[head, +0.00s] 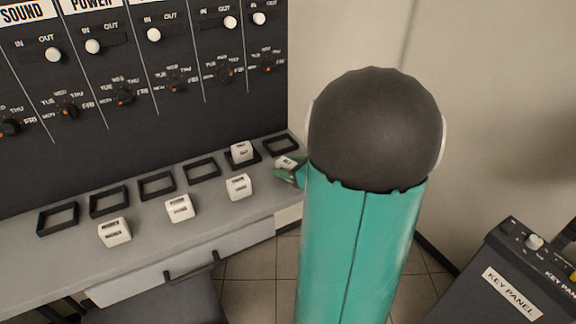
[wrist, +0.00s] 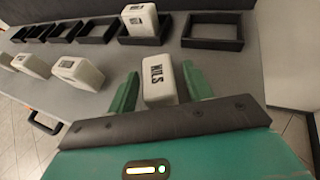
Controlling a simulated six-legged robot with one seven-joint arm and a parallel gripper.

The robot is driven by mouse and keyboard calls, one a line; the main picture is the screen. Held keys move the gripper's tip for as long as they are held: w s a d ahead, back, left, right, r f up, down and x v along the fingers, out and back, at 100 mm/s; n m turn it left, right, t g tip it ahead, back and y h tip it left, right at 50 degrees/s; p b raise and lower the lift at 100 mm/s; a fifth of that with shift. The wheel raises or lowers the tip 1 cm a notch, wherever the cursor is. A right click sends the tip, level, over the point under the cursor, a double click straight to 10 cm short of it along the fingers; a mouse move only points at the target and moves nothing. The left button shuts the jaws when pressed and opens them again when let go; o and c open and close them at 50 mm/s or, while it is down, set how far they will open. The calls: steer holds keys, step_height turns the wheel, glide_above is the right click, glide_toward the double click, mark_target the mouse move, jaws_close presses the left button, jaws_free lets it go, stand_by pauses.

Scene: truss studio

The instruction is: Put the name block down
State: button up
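The white name block (wrist: 159,81), lettered NILS, is between the two green fingers of my gripper (wrist: 160,82) in the wrist view. The fingers straddle it, with what look like narrow gaps at its sides. It appears low at the desk surface, but contact with the desk is hard to tell. In the head view the name block (head: 286,162) shows only partly past a finger of my gripper (head: 292,174), at the right end of the desk; my arm hides the area behind. An empty black frame (head: 281,145) lies just beyond it.
The grey desk (head: 150,245) holds several white blocks in a front row, including one block (head: 239,186) to the left. Several dark frames lie behind; one holds a block (head: 242,151). A switch panel (head: 140,100) rises behind. A key panel (head: 510,285) stands lower right.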

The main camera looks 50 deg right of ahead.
steer(key=shift+s+r, duration=0.2)
steer(key=shift+r, duration=0.05)
steer(key=a+v, duration=0.1)
steer(key=v, duration=1)
steer(key=w+a+r+n+g+y, duration=0.1)
steer(key=w+a+n+g+y, duration=0.15)
steer(key=a+n, duration=0.65)
steer(key=w+a+n+g+y, duration=0.2)
steer(key=a+n+g, duration=0.2)
steer(key=a+n, duration=0.5)
steer(key=s+a+r+n+h, duration=0.1)
steer(key=s+a+n+h, duration=0.1)
steer(key=a+n, duration=0.5)
steer(key=s+a+r+n+g+h, duration=0.1)
steer(key=s+a+r+n+h, duration=0.1)
steer(key=a+n, duration=0.5)
steer(key=n+h, duration=0.1)
steer(key=n, duration=0.2)
steer(key=shift+s+r+h, duration=0.2)
steer(key=shift+h, duration=0.15)
steer(key=shift+o, duration=0.2)
steer(key=shift+g, duration=0.25)
